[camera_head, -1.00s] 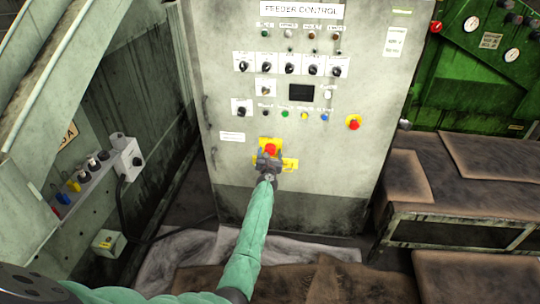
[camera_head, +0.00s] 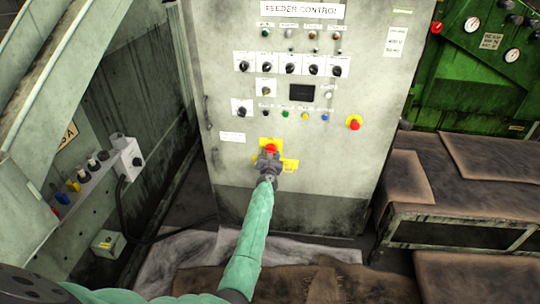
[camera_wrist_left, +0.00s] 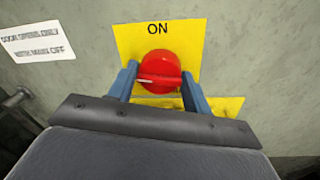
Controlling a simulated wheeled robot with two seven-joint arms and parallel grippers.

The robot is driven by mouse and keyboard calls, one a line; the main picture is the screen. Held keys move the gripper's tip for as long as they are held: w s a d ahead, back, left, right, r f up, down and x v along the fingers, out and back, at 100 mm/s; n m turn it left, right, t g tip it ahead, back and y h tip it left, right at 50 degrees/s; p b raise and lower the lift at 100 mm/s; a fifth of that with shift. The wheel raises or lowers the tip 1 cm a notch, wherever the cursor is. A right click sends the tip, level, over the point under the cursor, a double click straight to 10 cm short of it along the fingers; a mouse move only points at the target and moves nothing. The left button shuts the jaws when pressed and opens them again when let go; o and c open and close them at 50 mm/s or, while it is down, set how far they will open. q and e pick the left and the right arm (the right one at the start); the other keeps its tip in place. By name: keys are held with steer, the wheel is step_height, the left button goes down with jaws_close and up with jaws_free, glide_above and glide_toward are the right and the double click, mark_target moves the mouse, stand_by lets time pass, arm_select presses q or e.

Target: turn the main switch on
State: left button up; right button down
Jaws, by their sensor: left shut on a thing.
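The main switch is a red rotary knob (camera_wrist_left: 158,70) on a yellow plate (camera_wrist_left: 190,35) marked ON. A pale line on the knob points to the left, nearly level. In the head view the red knob (camera_head: 270,148) shows low on the grey feeder control cabinet (camera_head: 330,170). My left gripper (camera_head: 268,157) is at the switch. In the left wrist view its two blue fingers (camera_wrist_left: 160,82) stand on either side of the knob, shut on it. My right gripper is not in view.
Rows of black selector knobs (camera_head: 290,65) are higher up. A side panel (camera_head: 95,170) with plugs stands at left, and a bench (camera_head: 450,215) at right.

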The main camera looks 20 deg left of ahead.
arm_select(q)
steer(key=shift+d+f+m+t+h+b, duration=0.15)
steer(key=shift+m+h+b, duration=0.1)
steer(key=shift+m, duration=2.55)
steer(key=shift+a+f+m+t+h+b, duration=0.1)
steer(key=shift+m+t+h+b, duration=0.15)
steer(key=shift+m, duration=2.55)
steer(key=shift+d+f+m+t+h+b, duration=0.1)
steer(key=shift+m+h+b, duration=0.15)
steer(key=shift+m, duration=2.55)
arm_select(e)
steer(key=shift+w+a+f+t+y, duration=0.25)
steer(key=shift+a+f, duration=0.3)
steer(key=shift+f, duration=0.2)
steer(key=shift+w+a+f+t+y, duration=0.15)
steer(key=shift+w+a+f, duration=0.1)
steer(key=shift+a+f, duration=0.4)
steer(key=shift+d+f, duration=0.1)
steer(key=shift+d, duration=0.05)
arm_select(q)
steer(key=shift+m, duration=0.3)
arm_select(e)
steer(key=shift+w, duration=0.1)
arm_select(q)
steer(key=o, duration=0.9)
steer(key=shift+o, duration=0.2)
steer(key=shift+r, duration=0.1)
steer(key=shift+s, duration=0.1)
